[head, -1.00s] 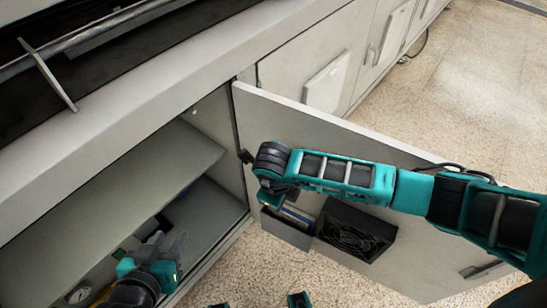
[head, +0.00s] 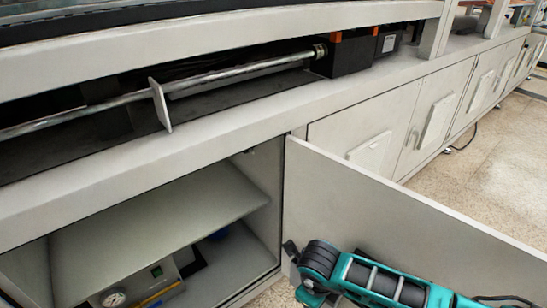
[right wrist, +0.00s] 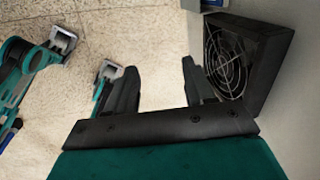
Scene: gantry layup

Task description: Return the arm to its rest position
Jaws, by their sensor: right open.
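My right arm (head: 375,280) is teal and black and enters the head view at the bottom right, in front of the open cabinet door (head: 400,205). Its gripper is not clearly visible there. In the right wrist view my right gripper (right wrist: 159,82) is open with nothing between its two dark fingers. Pale speckled floor shows between and beyond them. My left gripper is not in the head view.
The open cabinet has a shelf (head: 150,235) and, below it, a box with a round gauge (head: 114,298). A metal rod (head: 225,75) with an upright plate lies along the ledge above. Closed cabinets (head: 365,125) continue to the right, with clear floor (head: 505,140) beside them.

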